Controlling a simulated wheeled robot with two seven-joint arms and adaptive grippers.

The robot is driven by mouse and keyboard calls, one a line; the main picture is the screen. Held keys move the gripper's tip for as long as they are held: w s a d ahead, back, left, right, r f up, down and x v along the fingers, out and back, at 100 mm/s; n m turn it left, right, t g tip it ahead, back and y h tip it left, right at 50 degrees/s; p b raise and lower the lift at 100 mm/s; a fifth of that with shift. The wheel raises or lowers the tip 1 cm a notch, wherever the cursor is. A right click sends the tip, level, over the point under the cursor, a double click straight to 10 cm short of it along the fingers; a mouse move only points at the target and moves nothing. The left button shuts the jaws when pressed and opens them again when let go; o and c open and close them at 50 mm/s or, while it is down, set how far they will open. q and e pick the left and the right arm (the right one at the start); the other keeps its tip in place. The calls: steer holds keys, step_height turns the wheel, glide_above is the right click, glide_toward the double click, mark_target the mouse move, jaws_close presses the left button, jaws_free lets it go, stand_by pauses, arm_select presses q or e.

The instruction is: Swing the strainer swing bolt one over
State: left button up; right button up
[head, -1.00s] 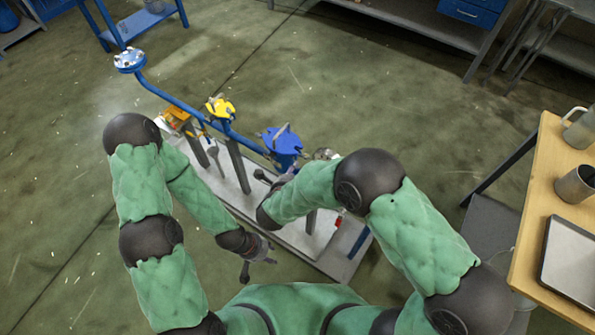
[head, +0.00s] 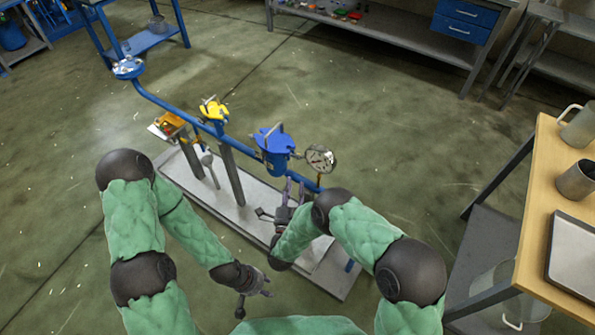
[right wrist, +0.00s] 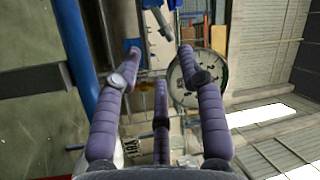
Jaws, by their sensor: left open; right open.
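The blue strainer (head: 273,147) stands on the blue pipe line, with a blue lid and grey swing bolts on top. One grey swing bolt (head: 279,131) sticks up from the lid; which bolt is number one I cannot tell. My right gripper (head: 293,184) is open and empty, just below and right of the strainer, fingers pointing up. In the right wrist view its spread purple fingers (right wrist: 160,52) point toward a blue part with a grey bolt (right wrist: 160,18) at the top edge, apart from it. My left gripper (head: 262,284) is open and empty, low in front of the skid.
A round gauge (head: 320,158) stands right of the strainer, close behind the right finger in the right wrist view (right wrist: 204,75). A yellow-topped fitting (head: 214,109) and the blue pipe (head: 170,103) lie left. A wooden table (head: 536,190) stands right.

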mark_target(297, 156)
steer(key=b+x, duration=0.3)
steer(key=x, duration=0.7)
steer(key=shift+w, duration=0.3)
steer(key=shift+r, duration=0.1)
steer(key=shift+c, duration=0.3)
